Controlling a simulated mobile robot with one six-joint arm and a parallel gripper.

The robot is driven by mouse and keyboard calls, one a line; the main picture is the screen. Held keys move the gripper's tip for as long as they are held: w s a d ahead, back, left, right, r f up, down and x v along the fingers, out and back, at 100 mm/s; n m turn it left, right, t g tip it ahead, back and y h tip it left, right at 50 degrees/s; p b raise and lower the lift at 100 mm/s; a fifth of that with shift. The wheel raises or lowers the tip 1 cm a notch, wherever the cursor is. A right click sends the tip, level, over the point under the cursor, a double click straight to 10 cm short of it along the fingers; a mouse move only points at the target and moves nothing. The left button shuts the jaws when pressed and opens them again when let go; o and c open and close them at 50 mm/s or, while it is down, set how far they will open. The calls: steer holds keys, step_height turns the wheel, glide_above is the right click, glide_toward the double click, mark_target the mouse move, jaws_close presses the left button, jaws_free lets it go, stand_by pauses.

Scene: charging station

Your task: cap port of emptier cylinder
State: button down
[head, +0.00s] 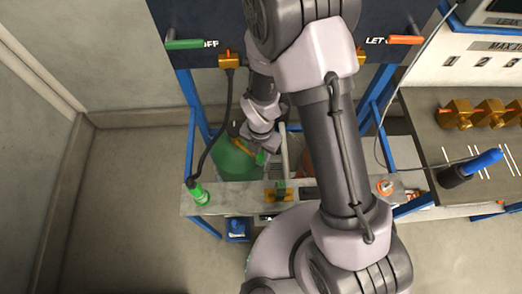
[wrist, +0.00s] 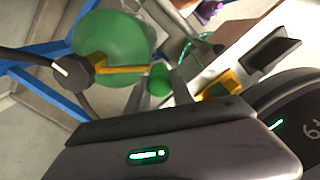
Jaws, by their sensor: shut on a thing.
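A green cylinder (head: 232,160) stands behind the grey bench, partly hidden by my arm. In the wrist view its rounded green top (wrist: 118,35) carries a brass valve (wrist: 122,69) with a dark knob (wrist: 80,70) at one end. My gripper (wrist: 162,88) is shut on a small green cap (wrist: 160,77), held between its two fingers. The cap is close to the brass valve's free end; I cannot tell whether they touch. In the head view my gripper (head: 262,152) is over the cylinder's right side. No other cylinder shows clearly, and no fill reading is legible.
A dark panel (head: 205,50) and blue frame posts (head: 187,95) stand around the cylinder. Floor at left is clear.

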steer(key=c, duration=1)
jaws_free()
steer(key=shift+c, duration=0.2)
step_height(320, 180, up, 17)
steer(key=p, duration=0.6)
steer(key=shift+r, duration=0.15)
steer(key=s+d+r+m+t+y+b, duration=0.1)
steer(key=s+d+r+m+t+b, duration=0.2)
steer(key=m, duration=1.3)
steer(key=s+d+r+m+t+y+b, duration=0.1)
steer(key=s+r+m+b, duration=0.7)
steer(key=m, duration=0.9)
steer(key=d+r+t, duration=0.1)
steer(key=d, duration=0.1)
steer(key=shift+d+t, duration=0.4)
